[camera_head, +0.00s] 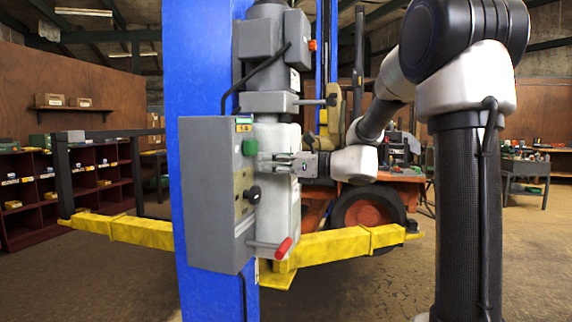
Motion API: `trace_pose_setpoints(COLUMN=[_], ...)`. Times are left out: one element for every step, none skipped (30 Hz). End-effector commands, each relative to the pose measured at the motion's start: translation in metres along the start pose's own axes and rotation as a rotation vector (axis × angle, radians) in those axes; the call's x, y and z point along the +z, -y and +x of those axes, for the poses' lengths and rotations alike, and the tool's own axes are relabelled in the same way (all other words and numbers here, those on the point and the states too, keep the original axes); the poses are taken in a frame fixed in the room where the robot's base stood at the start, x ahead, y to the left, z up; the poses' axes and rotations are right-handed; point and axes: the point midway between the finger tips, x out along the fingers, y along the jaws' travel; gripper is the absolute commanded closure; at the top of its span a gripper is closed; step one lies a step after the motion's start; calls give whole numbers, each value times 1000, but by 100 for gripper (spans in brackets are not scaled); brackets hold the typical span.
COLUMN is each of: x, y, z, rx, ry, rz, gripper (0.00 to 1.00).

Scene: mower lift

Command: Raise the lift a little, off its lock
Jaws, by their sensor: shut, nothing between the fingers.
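The lift's blue post (200,60) stands upright left of centre. A grey control box (212,190) is mounted on it. On the box's right-hand face are a green button (249,147), a black knob (253,194) below it, and a lever with a red grip (283,248) at the bottom. My gripper (262,160) is shut and empty, pointing left at the box, just below the green button. I cannot tell whether its tips touch the box. Yellow lift arms (340,244) spread low from the post.
A red mower (400,192) with a dark wheel (368,210) is behind the post. A red shelf unit (70,190) stands at the left wall, and a workbench (524,165) is at the far right. The floor in front at right is bare apart from my arm.

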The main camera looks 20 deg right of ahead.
Motion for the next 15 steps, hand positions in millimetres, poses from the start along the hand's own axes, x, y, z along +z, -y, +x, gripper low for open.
trace_pose_setpoints(x=[0, 0, 0, 0, 0, 0, 0, 0, 0, 0, 0, 0, 0, 0, 0], y=[0, 0, 0, 0, 0, 0, 0, 0, 0, 0, 0, 0, 0, 0, 0], z=[6, 9, 12, 14, 15, 16, 17, 18, 18, 18, 18, 18, 18, 18, 17], rx=[2, 2, 1, 1, 1, 0, 0, -1, -1, -1, -1, -1, -1, -1, -1], ry=[0, 0, 1, 1, 1, 1, 0, 0, 0, 0, 0, 0, 0, 0, 0], rz=[-1, -1, 0, 0, 0, 0, 0, 0, 0, 0, 0, 0, 0, 0, 0], gripper=[100, 100, 100, 100, 100, 100, 100, 100, 100, 100, 100, 100, 100, 100, 100])
